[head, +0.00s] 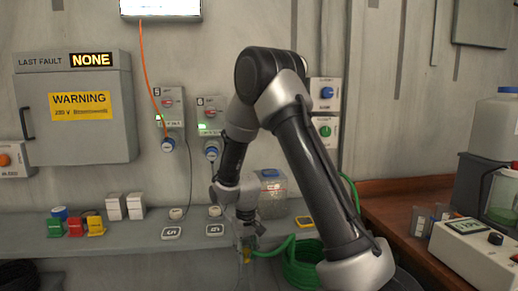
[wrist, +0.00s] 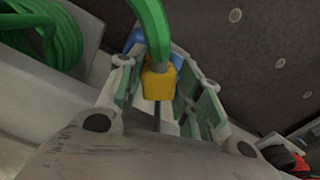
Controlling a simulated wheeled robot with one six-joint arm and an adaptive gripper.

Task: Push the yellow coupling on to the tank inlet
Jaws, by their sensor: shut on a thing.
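The yellow coupling (wrist: 158,82) is between the fingers of my gripper (wrist: 160,95), on the end of the green hose (wrist: 152,25). In the head view my gripper (head: 246,243) is low at the front edge of the shelf, and a bit of the yellow coupling (head: 247,256) shows under it. A clear tank with a blue lid (head: 270,174) stands on the shelf just behind my gripper, partly covered by my arm. A blue part (wrist: 135,40) shows behind the coupling in the wrist view. I cannot make out the tank inlet.
A green hose coil (head: 302,262) hangs below the shelf (head: 130,240). Red, green and yellow blocks (head: 76,226) and white boxes (head: 125,207) are at left. A wooden bench (head: 395,200) with a meter (head: 475,250) and jars is at right. An orange cable (head: 147,75) hangs on the wall.

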